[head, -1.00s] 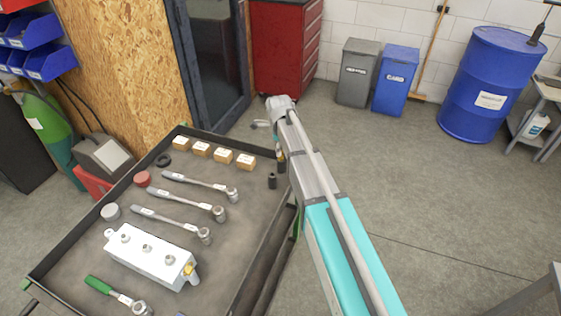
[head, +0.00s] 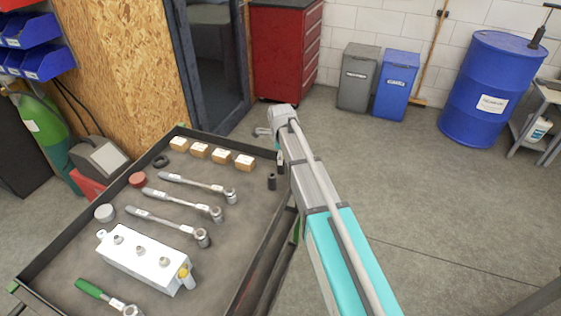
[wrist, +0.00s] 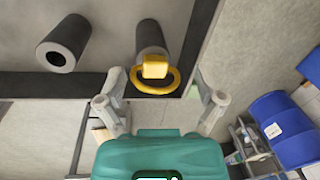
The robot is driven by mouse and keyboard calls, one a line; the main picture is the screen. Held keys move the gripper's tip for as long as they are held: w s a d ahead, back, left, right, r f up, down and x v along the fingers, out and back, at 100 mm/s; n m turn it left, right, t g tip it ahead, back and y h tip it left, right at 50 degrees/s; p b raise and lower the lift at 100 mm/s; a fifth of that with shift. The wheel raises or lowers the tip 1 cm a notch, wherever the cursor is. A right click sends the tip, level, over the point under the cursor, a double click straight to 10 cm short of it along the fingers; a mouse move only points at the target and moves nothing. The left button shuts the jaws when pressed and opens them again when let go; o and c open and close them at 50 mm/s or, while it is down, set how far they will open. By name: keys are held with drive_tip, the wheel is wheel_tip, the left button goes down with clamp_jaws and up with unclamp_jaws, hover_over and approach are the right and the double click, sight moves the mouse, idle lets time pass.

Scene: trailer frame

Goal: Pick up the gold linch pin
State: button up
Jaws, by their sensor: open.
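The gold linch pin (wrist: 154,80) shows in the wrist view as a yellow ring with a blocky head. It is at the near end of a dark cylinder (wrist: 150,36), by the tray's rim. My gripper (wrist: 158,84) is open, with one finger on each side of the ring. The ring lies between the fingertips in the picture; I see no clear contact. In the head view the pin cannot be made out, and my arm hides most of the gripper.
A second dark hollow cylinder (wrist: 62,42) stands left of the pin. Open floor (head: 430,190) lies right of the tray.

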drive_tip(key=c, duration=1)
drive_tip(key=shift+r, duration=0.1)
wheel_tip(320, 180, up, 10)
drive_tip(key=p, duration=1)
idle(0.5)
drive_tip(key=o, duration=0.5)
drive_tip(key=c, duration=0.5)
